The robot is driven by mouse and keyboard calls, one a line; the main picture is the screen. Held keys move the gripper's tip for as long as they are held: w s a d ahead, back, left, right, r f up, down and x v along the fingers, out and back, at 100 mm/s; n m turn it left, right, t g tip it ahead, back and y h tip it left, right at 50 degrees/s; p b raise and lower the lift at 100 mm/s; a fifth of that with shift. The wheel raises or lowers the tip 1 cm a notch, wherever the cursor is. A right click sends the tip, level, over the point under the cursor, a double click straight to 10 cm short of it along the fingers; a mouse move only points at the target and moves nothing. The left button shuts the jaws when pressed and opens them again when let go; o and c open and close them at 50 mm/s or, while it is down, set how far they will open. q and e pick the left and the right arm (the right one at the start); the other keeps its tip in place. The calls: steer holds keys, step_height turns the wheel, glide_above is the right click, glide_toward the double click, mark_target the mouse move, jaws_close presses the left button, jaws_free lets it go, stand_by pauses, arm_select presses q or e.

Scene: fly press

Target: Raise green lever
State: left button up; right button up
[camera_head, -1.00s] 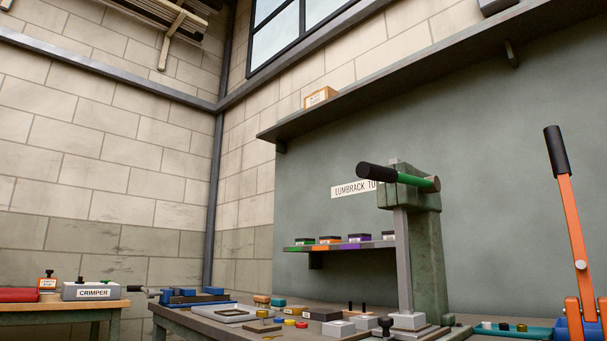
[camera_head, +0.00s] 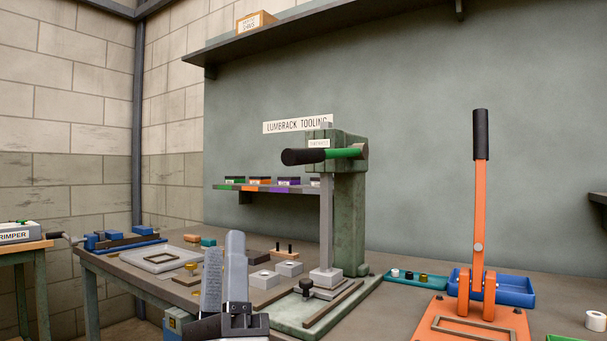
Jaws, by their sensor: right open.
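The green lever (camera_head: 342,153) sticks out sideways from the head of the dark green fly press (camera_head: 349,210), with its black grip (camera_head: 302,156) pointing left. It lies about level. The press's grey ram (camera_head: 326,225) stands upright below the head, down at the base plate (camera_head: 322,318). My right gripper (camera_head: 223,262) is at the bottom of the view, open and empty, with its fingers pointing up. It is below and left of the lever, apart from it. My left gripper is not in view.
An orange press with an upright black-gripped lever (camera_head: 480,190) stands at the right. A blue tray (camera_head: 515,290) sits behind it. A narrow shelf of coloured boxes (camera_head: 265,187) is behind the green lever. Small blocks (camera_head: 289,268) lie on the bench near my gripper.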

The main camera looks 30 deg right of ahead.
mark_target(304, 155)
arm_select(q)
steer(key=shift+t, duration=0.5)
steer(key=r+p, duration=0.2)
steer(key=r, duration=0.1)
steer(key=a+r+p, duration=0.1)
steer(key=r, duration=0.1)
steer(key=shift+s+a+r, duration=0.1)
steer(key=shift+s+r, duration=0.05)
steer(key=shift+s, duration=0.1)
arm_select(e)
steer(key=w+d+r+m+g+h, duration=0.2)
steer(key=d+r+m+g+h, duration=0.1)
steer(key=d+r+m+g, duration=0.1)
steer(key=w+d+r+m+g+h, duration=0.2)
steer(key=d+r+m+g+h, duration=0.2)
steer(key=d+m, duration=0.1)
steer(key=w+d+r+m+g+h, duration=0.2)
steer(key=d+r+m+g+h, duration=0.1)
steer(key=m, duration=0.4)
steer(key=shift+d+r+g, duration=0.35)
steer(key=shift+d+r, duration=0.1)
steer(key=shift+d, duration=0.2)
steer(key=shift+d+r+g, duration=0.35)
steer(key=shift+d+r, duration=0.1)
steer(key=shift+d, duration=0.2)
